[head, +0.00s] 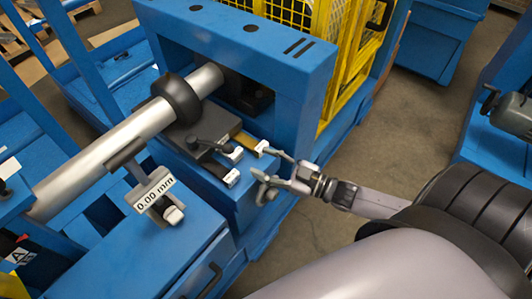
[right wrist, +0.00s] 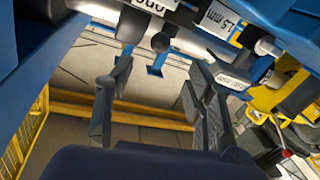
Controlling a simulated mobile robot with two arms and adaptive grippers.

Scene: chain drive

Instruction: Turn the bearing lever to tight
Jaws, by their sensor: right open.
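A silver shaft (head: 120,148) carries a black ring (head: 177,98) beside the blue frame. Below it is a dark bearing block (head: 187,146) with a small dark lever-like handle (head: 208,145) on top; I cannot tell for sure that this is the bearing lever, nor read its setting. Yellow strips and small white pieces (head: 232,177) lie beside the block. My right gripper (head: 270,170) is open and empty, just right of these pieces, its fingers apart. Its two spread fingers also show in the right wrist view (right wrist: 152,80). My left gripper is not in view.
A gauge reading 0.00 mm (head: 154,192) stands below the shaft. The blue frame (head: 245,35) rises behind the block, with a yellow mesh guard (head: 337,55) behind it. Open grey floor (head: 400,135) lies to the right. Another blue machine (head: 500,140) is at the far right.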

